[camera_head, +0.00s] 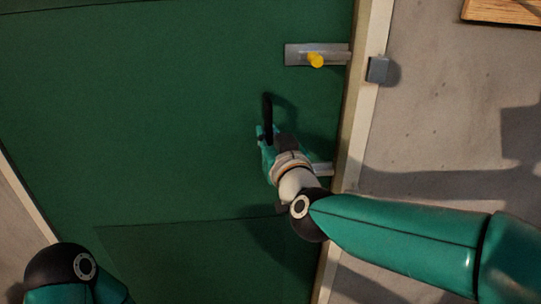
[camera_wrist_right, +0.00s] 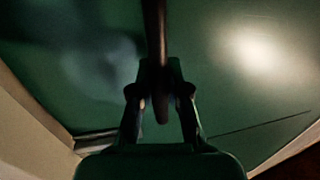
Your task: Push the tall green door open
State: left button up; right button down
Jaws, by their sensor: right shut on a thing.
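The tall green door (camera_head: 180,110) fills most of the head view and looks flush with its pale frame (camera_head: 362,100). A dark upright handle (camera_head: 267,106) stands out from the door near its right edge. My right gripper (camera_head: 267,133) is shut around the lower part of this handle. In the right wrist view the handle (camera_wrist_right: 155,35) runs down between the two fingers of the right gripper (camera_wrist_right: 161,95). My left arm shows only at the lower left corner; its gripper is out of view.
A metal bolt plate (camera_head: 298,54) with a yellow knob (camera_head: 315,60) is above the handle, by the door's edge. A small grey block (camera_head: 377,70) is on the frame beside it. A grey wall (camera_head: 440,120) is at the right, with a wooden item (camera_head: 503,10) above.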

aim_at(278, 125)
jog(key=w+d+p+x, duration=0.1)
jog(key=d+p+x, duration=0.2)
jog(key=x, duration=1.2)
jog(key=shift+w+n+y+p, duration=0.15)
jog(key=shift+n+y+p, duration=0.15)
jog(key=shift+p, duration=0.15)
jog(key=shift+a, duration=0.15)
jog(key=c, duration=1.1)
grip_release()
jog(key=shift+c, duration=0.2)
jog(key=v, duration=1.2)
